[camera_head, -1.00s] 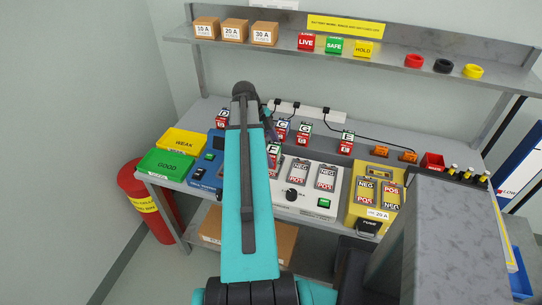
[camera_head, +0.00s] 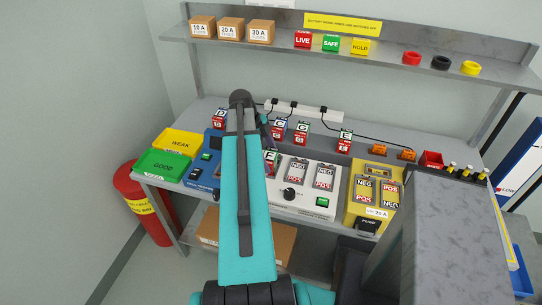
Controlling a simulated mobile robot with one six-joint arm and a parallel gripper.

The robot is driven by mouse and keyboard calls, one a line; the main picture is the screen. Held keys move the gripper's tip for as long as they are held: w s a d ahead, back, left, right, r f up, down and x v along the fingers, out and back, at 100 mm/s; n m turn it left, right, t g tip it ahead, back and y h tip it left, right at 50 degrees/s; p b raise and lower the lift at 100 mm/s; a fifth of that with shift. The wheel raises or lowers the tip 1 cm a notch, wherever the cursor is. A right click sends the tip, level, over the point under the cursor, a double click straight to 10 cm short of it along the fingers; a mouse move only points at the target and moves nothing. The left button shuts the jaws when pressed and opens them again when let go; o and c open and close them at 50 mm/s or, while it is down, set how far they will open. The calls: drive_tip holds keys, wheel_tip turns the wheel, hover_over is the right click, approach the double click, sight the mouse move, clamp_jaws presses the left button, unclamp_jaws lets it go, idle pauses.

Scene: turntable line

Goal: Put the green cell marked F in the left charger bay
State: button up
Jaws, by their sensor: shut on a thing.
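My gripper (camera_head: 268,146) is mostly hidden behind the arm and is shut on this cell. Whether the cell touches the charger or bench cannot be told.
Cells D (camera_head: 220,117), C (camera_head: 278,129), G (camera_head: 301,132) and E (camera_head: 345,140) stand along the back. A blue tester (camera_head: 205,172), a green GOOD tray (camera_head: 163,165) and a yellow WEAK tray (camera_head: 178,142) are left. A yellow charger (camera_head: 372,197) is right.

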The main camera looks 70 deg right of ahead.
drive_tip(key=o, duration=1.5)
drive_tip(key=shift+o, duration=0.2)
drive_tip(key=shift+r, duration=0.15)
drive_tip(key=b+v, duration=0.3)
drive_tip(key=v, duration=0.8)
drive_tip(key=shift+r, duration=0.4)
drive_tip(key=shift+w, duration=0.15)
